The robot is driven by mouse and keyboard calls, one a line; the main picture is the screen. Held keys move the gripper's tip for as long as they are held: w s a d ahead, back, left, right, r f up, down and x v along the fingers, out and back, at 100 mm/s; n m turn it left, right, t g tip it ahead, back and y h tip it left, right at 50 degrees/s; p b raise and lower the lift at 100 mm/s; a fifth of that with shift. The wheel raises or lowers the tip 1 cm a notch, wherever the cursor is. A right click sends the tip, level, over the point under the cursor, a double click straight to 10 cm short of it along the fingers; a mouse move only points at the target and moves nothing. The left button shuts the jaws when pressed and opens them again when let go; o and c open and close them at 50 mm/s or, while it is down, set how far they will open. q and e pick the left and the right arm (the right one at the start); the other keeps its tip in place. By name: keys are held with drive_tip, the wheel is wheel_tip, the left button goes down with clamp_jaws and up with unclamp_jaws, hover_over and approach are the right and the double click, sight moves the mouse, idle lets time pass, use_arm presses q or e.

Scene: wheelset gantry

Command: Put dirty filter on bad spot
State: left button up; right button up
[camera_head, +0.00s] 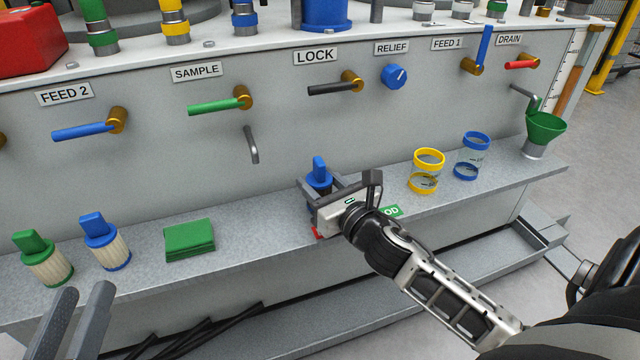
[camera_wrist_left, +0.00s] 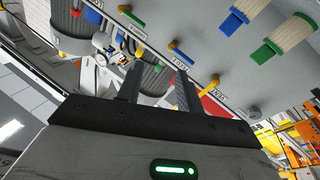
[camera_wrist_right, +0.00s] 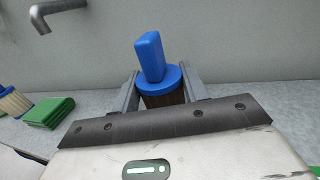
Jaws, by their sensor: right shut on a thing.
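The dirty filter (camera_head: 319,174) has a blue cap with an upright tab. Its brown ribbed body (camera_wrist_right: 165,100) shows in the right wrist view. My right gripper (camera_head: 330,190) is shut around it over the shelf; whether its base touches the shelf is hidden. A sliver of a red marking (camera_head: 317,233), probably the bad spot, shows beneath the gripper, mostly covered. A green label (camera_head: 391,211) reading "OD", partly hidden, lies just right of it. My left gripper (camera_head: 78,318) is open and empty at the lower left, in front of the shelf; its fingers show apart in the left wrist view (camera_wrist_left: 158,90).
On the shelf (camera_head: 270,225) stand a green-capped filter (camera_head: 43,259), a clean blue-capped filter (camera_head: 106,242), a folded green cloth (camera_head: 190,240), a yellow-ringed jar (camera_head: 426,171), a blue-ringed jar (camera_head: 471,156) and a green funnel (camera_head: 545,128). A bent pipe (camera_head: 251,144) hangs above the shelf.

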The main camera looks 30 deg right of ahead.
drive_tip(key=shift+f, duration=0.1)
drive_tip(key=o, duration=1.1)
